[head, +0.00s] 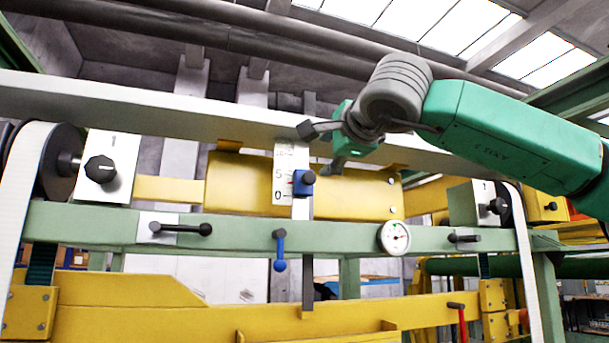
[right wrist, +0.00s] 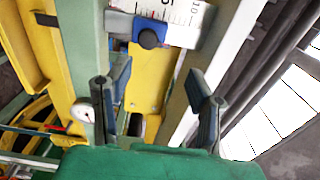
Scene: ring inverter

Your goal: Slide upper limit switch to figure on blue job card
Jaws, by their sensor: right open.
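A blue slider with a dark knob (head: 303,183) sits on a white upright scale (head: 284,160), near the figure 5 and above the 0. In the right wrist view the blue slider (right wrist: 150,30) and the marked scale (right wrist: 187,12) are at the top. My right gripper (head: 321,149) is open and empty, above and slightly right of the slider, apart from it. Its two spread fingers also show in the right wrist view (right wrist: 158,88). I cannot make out a blue job card. My left gripper is out of view.
A round dial gauge (head: 395,237) is to the right. A black knob (head: 100,169) and a black handle (head: 182,229) are on the left. A pale beam (head: 190,119) crosses behind my gripper.

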